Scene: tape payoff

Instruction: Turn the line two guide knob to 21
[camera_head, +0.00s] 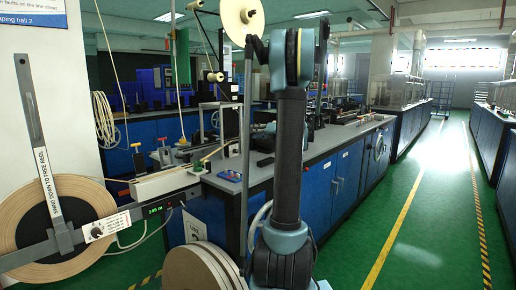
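A small white dial plate with a dark knob (97,231) sits on the grey bar at the lower left, in front of a large tan tape roll (62,215). Its numbers and pointer are too small to read, and I cannot tell from its lettering which line it belongs to. My arm stands upright in the middle of the view, well to the right of the knob and apart from it. I cannot make out my gripper's fingers; the arm hides what is behind it.
A small green-lit display (152,210) is on the bar right of the knob. A labelled grey lever (38,135) rises above the roll. Pale rolls (196,268) stand low beside my arm. Blue cabinets (345,172) line the middle; the green aisle (440,195) at right is clear.

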